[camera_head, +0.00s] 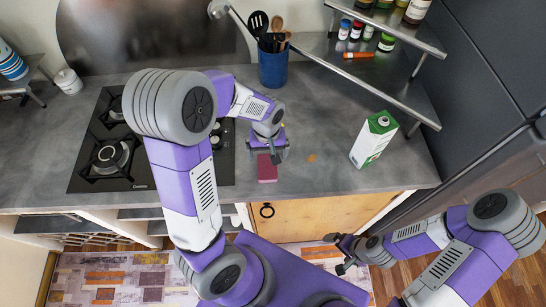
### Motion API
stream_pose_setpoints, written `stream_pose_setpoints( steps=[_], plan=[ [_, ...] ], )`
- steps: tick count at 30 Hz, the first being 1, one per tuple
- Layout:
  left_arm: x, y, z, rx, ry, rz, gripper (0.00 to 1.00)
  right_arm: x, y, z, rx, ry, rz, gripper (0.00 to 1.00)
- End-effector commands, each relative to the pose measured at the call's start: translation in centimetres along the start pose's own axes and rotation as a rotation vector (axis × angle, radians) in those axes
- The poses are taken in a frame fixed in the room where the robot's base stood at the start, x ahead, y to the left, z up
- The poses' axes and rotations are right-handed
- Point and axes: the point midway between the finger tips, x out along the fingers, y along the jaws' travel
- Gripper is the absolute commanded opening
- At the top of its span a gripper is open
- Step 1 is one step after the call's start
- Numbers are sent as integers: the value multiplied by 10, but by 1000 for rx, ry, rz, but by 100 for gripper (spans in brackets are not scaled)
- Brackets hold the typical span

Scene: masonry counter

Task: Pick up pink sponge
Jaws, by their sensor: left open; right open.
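The pink sponge (267,172) lies on the grey counter (320,178), right of the stove and near the front edge. My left gripper (274,157) is open and points down over the far end of the sponge. Its fingers hide part of the sponge's far end, and I cannot tell whether they touch it. My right gripper (337,252) is open and empty, low in front of the counter near the wooden cabinet door.
A black gas stove (112,158) lies to the left, partly behind my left arm. A green and white carton (373,139) stands at the right. A blue utensil holder (273,69) stands at the back. A metal shelf rail (335,72) runs above the counter's right part.

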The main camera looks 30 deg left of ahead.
Motion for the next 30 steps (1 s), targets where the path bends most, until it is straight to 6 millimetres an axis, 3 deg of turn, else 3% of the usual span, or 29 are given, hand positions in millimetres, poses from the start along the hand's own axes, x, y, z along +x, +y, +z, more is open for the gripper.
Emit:
stream_pose_setpoints(
  steps=[13,23,30],
  plan=[
    [62,-1,-1,2,-5,-2,99,8,3,0,1,-1,0,100],
    [69,0,-2,2,-2,1,99,8,4,0,1,-1,0,100],
    [69,0,-2,2,-2,0,64,8,4,0,1,-1,0,100]
  ],
)
